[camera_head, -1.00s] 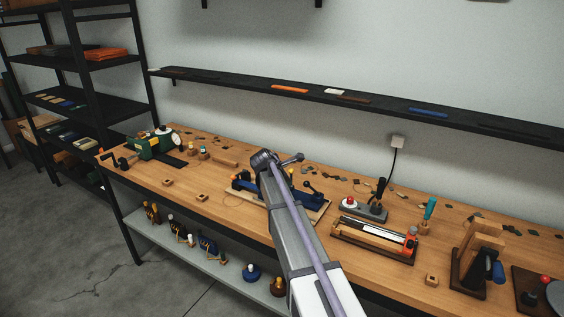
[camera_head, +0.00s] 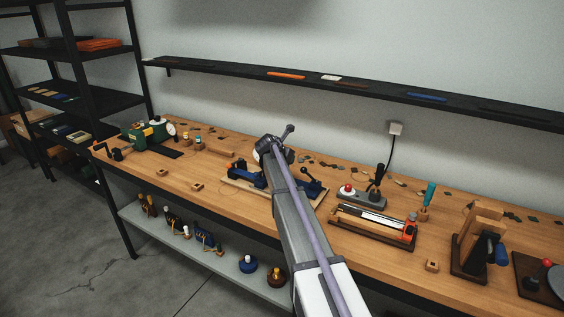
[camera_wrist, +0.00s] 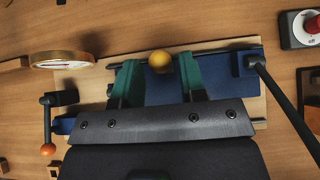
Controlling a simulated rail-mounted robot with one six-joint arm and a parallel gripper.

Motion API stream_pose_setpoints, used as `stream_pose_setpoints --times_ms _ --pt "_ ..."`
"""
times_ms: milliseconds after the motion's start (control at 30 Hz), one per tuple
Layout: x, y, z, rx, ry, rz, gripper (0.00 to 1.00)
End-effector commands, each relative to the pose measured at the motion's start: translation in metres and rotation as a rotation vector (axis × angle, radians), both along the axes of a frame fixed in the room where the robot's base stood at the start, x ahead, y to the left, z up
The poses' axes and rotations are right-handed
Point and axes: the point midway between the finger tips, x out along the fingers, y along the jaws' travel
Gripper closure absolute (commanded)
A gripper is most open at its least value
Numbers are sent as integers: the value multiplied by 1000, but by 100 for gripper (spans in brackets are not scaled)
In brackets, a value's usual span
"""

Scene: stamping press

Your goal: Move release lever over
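A blue press fixture (camera_wrist: 215,88) sits on a pale wooden board (camera_wrist: 262,105) in the wrist view; the head view also shows it (camera_head: 245,178) near the bench's middle. My gripper (camera_wrist: 158,72) is over it, with two green fingers apart. A dark rod lever (camera_wrist: 285,105) slants along the right side. A short lever with an orange knob (camera_wrist: 48,149) is at the left. Which is the release lever is unclear. My arm hides part of the fixture in the head view.
A grey base with a red button (camera_head: 348,190) and an orange-ended tool (camera_head: 408,232) lie to the right. A green machine (camera_head: 148,138) stands at the far left. Small wooden blocks dot the bench.

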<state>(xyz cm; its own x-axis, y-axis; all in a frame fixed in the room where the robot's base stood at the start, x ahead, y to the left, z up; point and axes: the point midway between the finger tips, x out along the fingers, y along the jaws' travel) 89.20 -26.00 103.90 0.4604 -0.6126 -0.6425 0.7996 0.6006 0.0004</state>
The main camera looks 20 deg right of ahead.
Motion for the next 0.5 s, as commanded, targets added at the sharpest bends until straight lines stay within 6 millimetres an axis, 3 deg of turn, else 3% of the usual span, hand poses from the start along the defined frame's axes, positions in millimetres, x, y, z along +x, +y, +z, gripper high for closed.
stream_pose_setpoints --times_ms 67,367,500 --pt "7 -8 -13 0 1 -1 62" --pt "5 -7 -7 0 1 1 88" --pt "4 -6 -8 0 0 0 88"
